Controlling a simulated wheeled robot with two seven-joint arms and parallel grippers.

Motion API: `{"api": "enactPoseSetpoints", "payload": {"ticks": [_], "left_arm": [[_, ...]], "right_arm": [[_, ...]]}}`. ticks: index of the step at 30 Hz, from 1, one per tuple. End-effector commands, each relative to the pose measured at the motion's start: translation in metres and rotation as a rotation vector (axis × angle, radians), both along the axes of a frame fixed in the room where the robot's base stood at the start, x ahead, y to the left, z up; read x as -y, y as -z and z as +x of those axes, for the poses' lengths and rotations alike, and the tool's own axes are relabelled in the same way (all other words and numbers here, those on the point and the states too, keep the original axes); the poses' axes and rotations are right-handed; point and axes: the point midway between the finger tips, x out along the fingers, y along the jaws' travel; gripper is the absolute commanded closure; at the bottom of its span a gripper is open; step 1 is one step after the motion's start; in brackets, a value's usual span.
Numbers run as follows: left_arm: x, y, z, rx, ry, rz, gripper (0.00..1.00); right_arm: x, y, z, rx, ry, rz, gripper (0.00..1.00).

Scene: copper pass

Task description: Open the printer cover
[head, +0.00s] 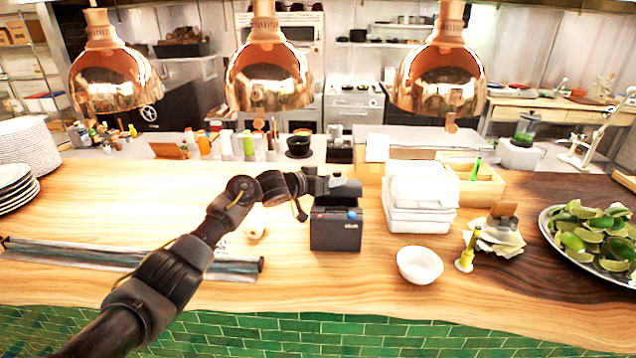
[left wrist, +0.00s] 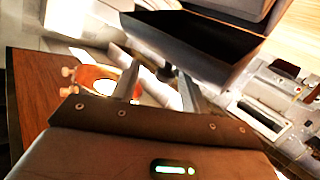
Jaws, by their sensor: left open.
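The printer (head: 335,232) is a small black box on the wooden counter, with a red and a blue spot on its upper front edge. My left gripper (head: 338,187) reaches in from the left and is at the printer's top, partly hiding the cover. I cannot tell whether the cover is lifted or whether the fingers touch it. In the left wrist view the fingers (left wrist: 160,88) are spread apart, with nothing clearly between them. A dark, hollow box shape (left wrist: 190,45) lies beyond them; I cannot tell whether it is part of the printer. My right gripper is not in view.
White containers (head: 420,200) and a white bowl (head: 419,265) stand right of the printer. Copper lamps (head: 268,75) hang above.

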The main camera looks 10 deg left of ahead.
Motion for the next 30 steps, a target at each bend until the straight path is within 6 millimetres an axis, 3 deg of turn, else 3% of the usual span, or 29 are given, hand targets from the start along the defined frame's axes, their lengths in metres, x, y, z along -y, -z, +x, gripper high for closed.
{"api": "enactPoseSetpoints", "payload": {"ticks": [18,30], "left_arm": [[-0.061,-0.021,-0.066,0.003,0.000,0.001,0.55],[-0.065,-0.024,-0.072,0.002,0.000,0.001,0.55]], "right_arm": [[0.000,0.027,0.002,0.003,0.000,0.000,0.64],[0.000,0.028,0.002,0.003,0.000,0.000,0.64]]}}
